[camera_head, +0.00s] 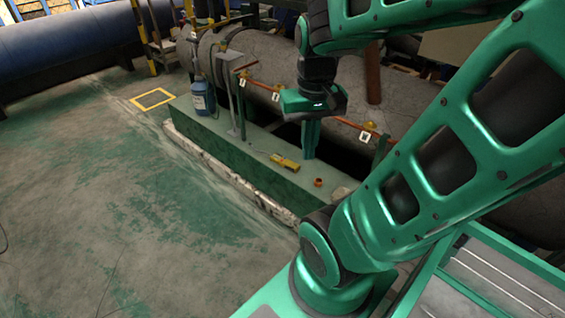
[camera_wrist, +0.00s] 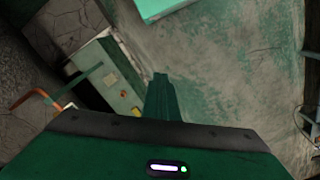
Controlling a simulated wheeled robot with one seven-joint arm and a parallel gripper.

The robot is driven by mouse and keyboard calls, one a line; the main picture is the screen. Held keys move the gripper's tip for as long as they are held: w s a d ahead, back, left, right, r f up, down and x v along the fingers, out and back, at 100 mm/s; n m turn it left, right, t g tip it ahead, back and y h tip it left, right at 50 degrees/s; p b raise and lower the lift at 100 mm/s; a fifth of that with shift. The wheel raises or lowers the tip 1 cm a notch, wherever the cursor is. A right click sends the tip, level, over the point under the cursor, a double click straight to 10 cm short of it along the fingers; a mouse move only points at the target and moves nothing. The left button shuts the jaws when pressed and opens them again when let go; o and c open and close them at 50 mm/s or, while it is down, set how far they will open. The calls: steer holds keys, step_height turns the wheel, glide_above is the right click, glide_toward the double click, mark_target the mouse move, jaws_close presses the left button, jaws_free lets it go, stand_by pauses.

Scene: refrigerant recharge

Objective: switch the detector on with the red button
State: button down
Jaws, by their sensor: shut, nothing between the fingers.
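The yellow detector (camera_head: 285,162) lies on top of the green ledge in the head view. Its red button is too small to make out. My gripper (camera_head: 310,156) points down with its fingers together and empty, just right of the detector in the picture. Whether the fingertips touch the ledge I cannot tell. In the wrist view the shut fingers (camera_wrist: 160,76) reach out over the floor and ledge side. The detector cannot be clearly made out there.
The green ledge (camera_head: 240,160) also holds a blue bottle (camera_head: 203,97) and a small orange ring (camera_head: 318,182). Behind it runs a large grey pipe with an orange line (camera_head: 262,86) and white tags. Open floor lies at the left.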

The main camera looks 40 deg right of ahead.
steer(key=w+d+f+t+h, duration=0.1)
steer(key=w+d+f, duration=0.1)
steer(key=w+d, duration=0.45)
steer(key=w+d+f, duration=0.2)
steer(key=w+d, duration=0.1)
steer(key=w, duration=0.7)
steer(key=m+t+h, duration=0.2)
steer(key=m+t, duration=0.4)
steer(key=t, duration=0.1)
glide_above(282, 160)
steer(key=s, duration=0.1)
step_height(282, 160, down, 38)
steer(key=shift+a+f, duration=0.2)
steer(key=shift+f, duration=4.4)
steer(key=shift+f, duration=0.15)
steer(key=shift+f, duration=0.2)
